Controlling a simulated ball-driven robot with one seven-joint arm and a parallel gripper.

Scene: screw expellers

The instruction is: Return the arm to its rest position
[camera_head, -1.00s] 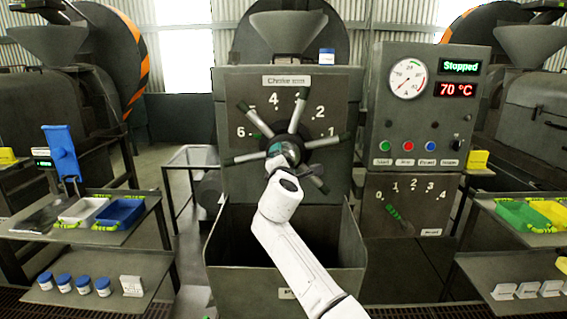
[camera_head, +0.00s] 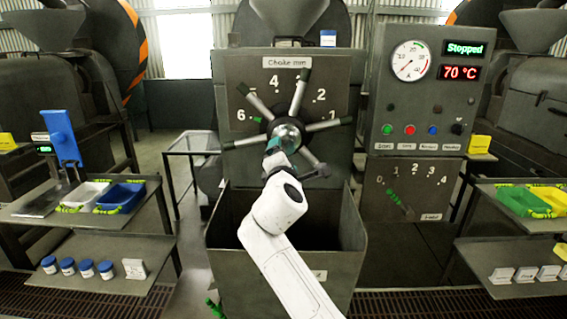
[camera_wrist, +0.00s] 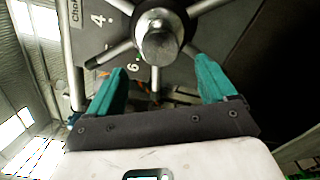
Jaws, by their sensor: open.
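My white arm reaches up from the bottom of the head view to the choke handwheel (camera_head: 287,133) on the middle machine. In the wrist view my gripper (camera_wrist: 163,85) is open, its two teal fingers apart with nothing between them. The handwheel's round metal hub (camera_wrist: 160,42) shows just beyond the fingertips, with spokes spreading around it. In the head view my gripper (camera_head: 274,146) is small and partly hidden by my wrist, in front of the hub. I cannot tell whether it touches the wheel.
An open dark bin (camera_head: 225,226) stands below the wheel, under my arm. A control panel (camera_head: 425,100) to the right reads "Stopped" and 70 °C. Side shelves hold a white tray (camera_head: 84,195), a blue tray (camera_head: 121,198), a green tray (camera_head: 522,201) and several blue-lidded jars.

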